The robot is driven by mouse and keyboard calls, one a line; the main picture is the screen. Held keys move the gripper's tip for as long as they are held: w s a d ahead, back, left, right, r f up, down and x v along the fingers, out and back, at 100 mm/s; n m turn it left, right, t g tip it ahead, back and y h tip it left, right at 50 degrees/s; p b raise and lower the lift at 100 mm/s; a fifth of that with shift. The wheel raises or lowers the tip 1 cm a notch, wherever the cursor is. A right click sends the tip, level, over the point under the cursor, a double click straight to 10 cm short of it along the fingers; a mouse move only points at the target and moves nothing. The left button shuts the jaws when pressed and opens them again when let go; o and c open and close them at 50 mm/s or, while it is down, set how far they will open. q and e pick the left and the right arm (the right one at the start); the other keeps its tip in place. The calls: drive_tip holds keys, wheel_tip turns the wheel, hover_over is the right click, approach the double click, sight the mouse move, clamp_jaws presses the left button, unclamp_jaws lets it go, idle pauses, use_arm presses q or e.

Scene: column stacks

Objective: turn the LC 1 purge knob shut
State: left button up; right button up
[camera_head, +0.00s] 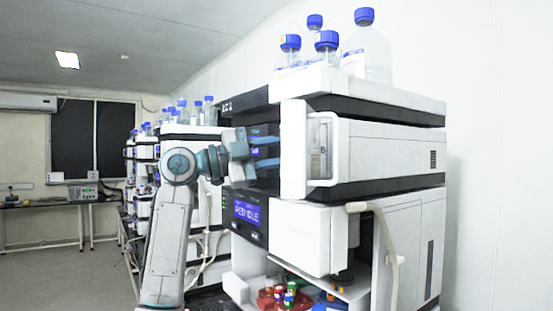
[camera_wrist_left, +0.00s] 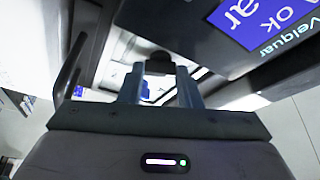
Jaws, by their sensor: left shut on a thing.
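The LC 1 stack (camera_head: 385,150) fills the right half of the head view. My left gripper (camera_head: 252,156) is at the front of its middle module, beside a small blue screen. In the left wrist view, its two blue-grey fingers (camera_wrist_left: 160,84) are on either side of a dark knob (camera_wrist_left: 160,62), and they are shut on it. The knob is hidden by the gripper in the head view. Its turn angle cannot be told. My right gripper is not in view.
A lit blue display (camera_head: 247,212) is below the gripper; another (camera_wrist_left: 262,20) is close at upper right in the wrist view. Blue-capped bottles (camera_head: 366,45) stand on top. Small colored vials (camera_head: 284,296) are below.

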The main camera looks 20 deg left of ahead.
use_arm(q)
drive_tip(key=m+g, duration=0.1)
drive_tip(key=m, duration=0.1)
drive_tip(key=m+y, duration=0.1)
drive_tip(key=m, duration=0.2)
drive_tip(key=shift+r+g, duration=0.15)
drive_tip(key=shift+g, duration=0.25)
idle(0.3)
drive_tip(key=o, duration=0.7)
drive_tip(key=b+v, duration=0.3)
drive_tip(key=v, duration=0.7)
drive_tip(key=shift+s+a+b, duration=0.2)
drive_tip(key=shift+a+b, duration=0.1)
drive_tip(key=shift+b, duration=0.05)
drive_tip(key=shift+r, duration=0.1)
